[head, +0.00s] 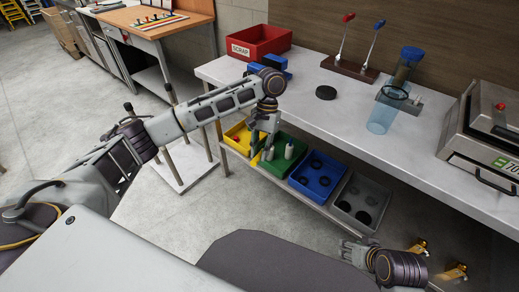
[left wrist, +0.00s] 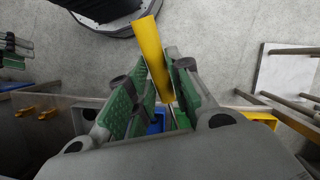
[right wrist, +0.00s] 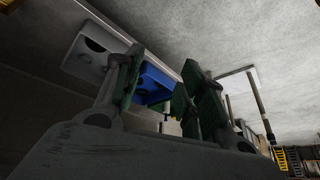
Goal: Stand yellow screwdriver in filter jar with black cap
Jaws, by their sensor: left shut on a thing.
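My left gripper (head: 262,145) is over the shelf bins, below the bench top's front edge. In the left wrist view its green-padded fingers (left wrist: 162,88) are shut on the yellow screwdriver (left wrist: 153,50). A small yellow part of the screwdriver (head: 256,159) shows in the head view. A clear blue jar (head: 382,116) stands upright on the bench, to the right of and apart from the gripper. A flat black cap (head: 326,92) lies on the bench left of the jar. My right gripper (head: 356,251) is low at the front; in the right wrist view its fingers (right wrist: 160,72) are open and empty.
The bench (head: 300,92) carries a red scrap bin (head: 258,41), a wooden stand (head: 349,68) with red- and blue-handled tools, another blue-topped jar (head: 405,64) and a grey machine (head: 480,135). Yellow, green, blue and grey bins (head: 362,203) sit on the shelf below.

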